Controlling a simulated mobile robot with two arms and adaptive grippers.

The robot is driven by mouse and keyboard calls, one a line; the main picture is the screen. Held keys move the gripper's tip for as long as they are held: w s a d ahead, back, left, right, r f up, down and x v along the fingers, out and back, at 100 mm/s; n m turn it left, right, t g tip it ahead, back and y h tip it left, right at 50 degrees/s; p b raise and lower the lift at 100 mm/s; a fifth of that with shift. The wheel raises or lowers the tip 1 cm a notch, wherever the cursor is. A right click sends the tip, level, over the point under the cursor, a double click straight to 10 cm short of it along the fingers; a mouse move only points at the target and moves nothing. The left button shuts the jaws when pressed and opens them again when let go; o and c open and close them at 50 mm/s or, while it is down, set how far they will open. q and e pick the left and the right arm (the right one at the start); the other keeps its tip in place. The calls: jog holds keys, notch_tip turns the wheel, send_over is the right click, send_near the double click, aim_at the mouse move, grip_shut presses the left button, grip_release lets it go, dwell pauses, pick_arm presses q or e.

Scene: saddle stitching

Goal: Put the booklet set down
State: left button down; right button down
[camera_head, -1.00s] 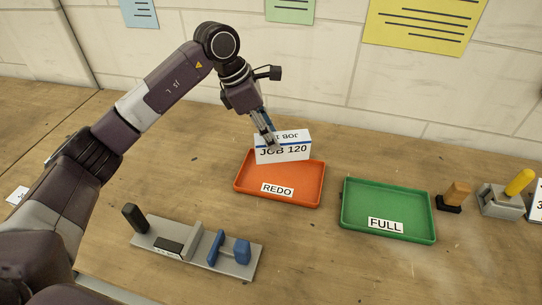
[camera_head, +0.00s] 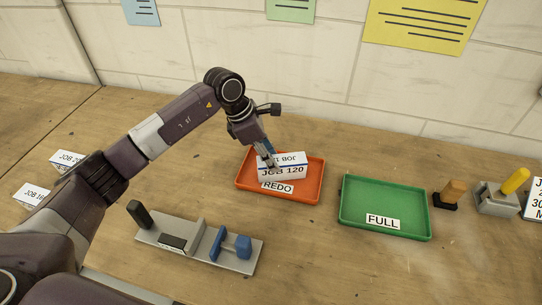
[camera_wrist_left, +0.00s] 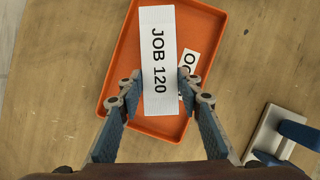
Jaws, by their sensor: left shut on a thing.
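The white booklet set (camera_head: 282,173), marked JOB 120 with a blue stripe, is at the orange REDO tray (camera_head: 317,182). My left gripper (camera_head: 269,160) is shut on it from above. In the left wrist view the booklet set (camera_wrist_left: 158,50) lies between the two fingers, over the orange tray (camera_wrist_left: 115,75), and partly covers the REDO label. I cannot tell whether its underside touches the tray floor. The green FULL tray (camera_head: 385,195) stands to the right and looks empty. My right gripper is not in view.
A grey fixture (camera_head: 190,240) with black and blue parts stands in front of the orange tray. A wooden-handled stamp (camera_head: 453,190) and a grey device with a yellow handle (camera_head: 500,197) stand at the right.

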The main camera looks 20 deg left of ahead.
pick_arm(q)
jog(key=c, duration=1.4)
grip_release()
jog(key=shift+a+r, duration=0.1)
jog(key=shift+r, duration=0.1)
jog(key=b+v, duration=0.3)
jog(key=v, duration=0.8)
jog(key=shift+a+r, duration=0.1)
jog(key=shift+r, duration=0.3)
